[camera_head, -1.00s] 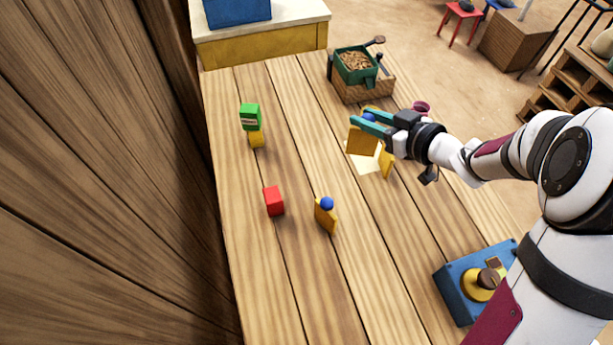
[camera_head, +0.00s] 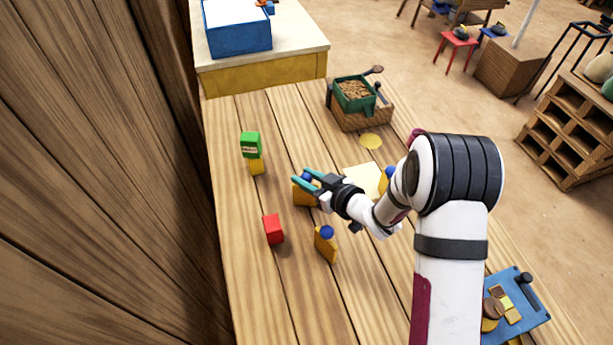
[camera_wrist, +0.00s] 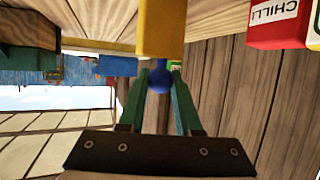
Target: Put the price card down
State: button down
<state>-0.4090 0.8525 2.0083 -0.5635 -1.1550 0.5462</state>
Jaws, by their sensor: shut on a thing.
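My gripper (camera_head: 308,176) is shut on the blue knob (camera_wrist: 160,78) of a yellow price card (camera_head: 303,196). It holds the card above the wooden table, over its middle; I cannot tell how high. In the wrist view the yellow card (camera_wrist: 160,28) extends past the fingertips. A second yellow card with a blue knob (camera_head: 325,245) stands closer to the front, right of a red box (camera_head: 273,229). A third yellow piece with a blue top (camera_head: 387,178) shows partly behind my arm.
A green box (camera_head: 250,144) stands by a yellow block (camera_head: 256,167) on the left. A cream sheet (camera_head: 360,179) and yellow disc (camera_head: 371,141) lie right. A blue weight tray (camera_head: 530,318) is lower right. A wooden wall borders the left.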

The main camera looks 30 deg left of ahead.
jog(key=shift+f, duration=0.15)
jog(key=c, duration=0.6)
grip_release()
